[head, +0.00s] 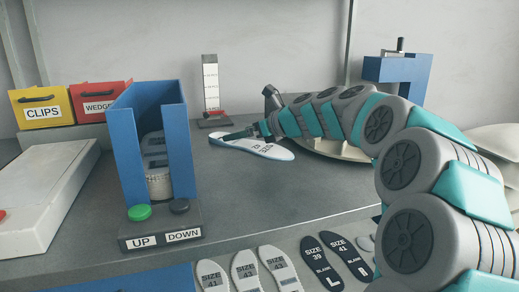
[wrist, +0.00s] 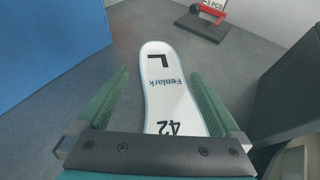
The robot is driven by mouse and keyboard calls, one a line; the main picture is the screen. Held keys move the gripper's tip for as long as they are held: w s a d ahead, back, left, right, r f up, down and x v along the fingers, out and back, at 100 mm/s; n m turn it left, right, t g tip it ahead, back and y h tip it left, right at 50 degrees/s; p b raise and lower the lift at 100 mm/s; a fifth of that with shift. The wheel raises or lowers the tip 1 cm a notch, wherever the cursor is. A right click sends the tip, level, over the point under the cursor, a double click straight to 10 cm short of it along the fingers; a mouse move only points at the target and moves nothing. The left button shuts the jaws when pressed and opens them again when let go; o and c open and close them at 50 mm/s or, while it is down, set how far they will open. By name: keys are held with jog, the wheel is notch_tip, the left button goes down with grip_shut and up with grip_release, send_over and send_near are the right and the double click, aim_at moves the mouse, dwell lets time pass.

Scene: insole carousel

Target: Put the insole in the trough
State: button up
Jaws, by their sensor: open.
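The insole (head: 262,149) is white with a blue edge and lies on the grey table in the head view. In the wrist view the insole (wrist: 168,85) shows "L", "Fenlark" and "42", with its near end hidden by my gripper. My gripper (wrist: 157,75) is open, with one green finger on each side of the insole; I cannot tell whether either touches it. In the head view my gripper (head: 234,136) is at the insole's left end. A pale, shallow curved piece (head: 335,151) is partly hidden behind my arm; I cannot tell whether it is the trough.
A blue holder (head: 124,150) with stacked insoles and UP and DOWN buttons stands left. A white box (head: 45,190) and yellow (head: 42,106) and red (head: 100,101) bins are farther left. A gauge (head: 211,85) stands behind the insole. Several insoles lie along the front.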

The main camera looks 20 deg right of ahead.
aim_at(214, 136)
jog(key=shift+x, duration=1.45)
jog(key=w+a, duration=0.1)
jog(key=w, duration=0.1)
jog(key=w+a, duration=0.2)
jog(key=shift+f, duration=0.4)
jog(key=c, duration=1.2)
jog(key=shift+c, duration=0.2)
jog(key=shift+r, duration=0.1)
notch_tip(214, 136, up, 18)
jog(key=p, duration=0.3)
